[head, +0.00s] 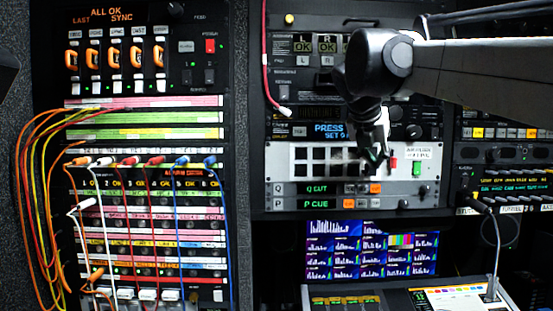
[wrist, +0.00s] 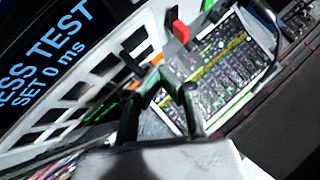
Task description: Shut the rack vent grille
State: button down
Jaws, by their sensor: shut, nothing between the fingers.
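The rack vent grille is a white panel (head: 285,171) with rows of dark square openings in the head view. The openings look black, so the vent appears open. In the wrist view the grille (wrist: 60,125) runs diagonally at the left, with several dark slots. A red tab (head: 393,163) sits at the grille's right side, and also shows in the wrist view (wrist: 180,31). My gripper (head: 376,160) is shut and empty in front of the grille's right part, just left of the red tab. In the wrist view my gripper (wrist: 160,80) points toward the panel; contact cannot be told.
A green tab (head: 416,168) is right of the red one, below a printed label. A blue display (head: 330,129) is above the grille, and Q and P button rows (head: 318,188) are below. Coloured patch cables (head: 40,180) hang at left. A console (head: 400,300) is below.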

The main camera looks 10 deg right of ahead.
dwell(0.3)
jog(key=s+r+b, duration=0.2)
jog(key=s+r, duration=0.5)
jog(key=s, duration=0.4)
jog(key=s+a+f+m+y+b, duration=0.2)
jog(key=f+m, duration=0.7)
jog(key=f, duration=1)
jog(key=s+a+f+m+y+b, duration=0.2)
jog(key=s+a+f+m+b, duration=0.4)
jog(key=f, duration=1.2)
jog(key=s+a+f+m+y+b, duration=0.2)
jog(key=a+f+m, duration=0.7)
jog(key=f, duration=1)
jog(key=s+m+b, duration=0.2)
jog(key=s+m, duration=0.1)
jog(key=s, duration=0.1)
jog(key=shift+s+a+f+t, duration=0.2)
jog(key=shift+a+f+t, duration=0.1)
jog(key=shift+t, duration=0.1)
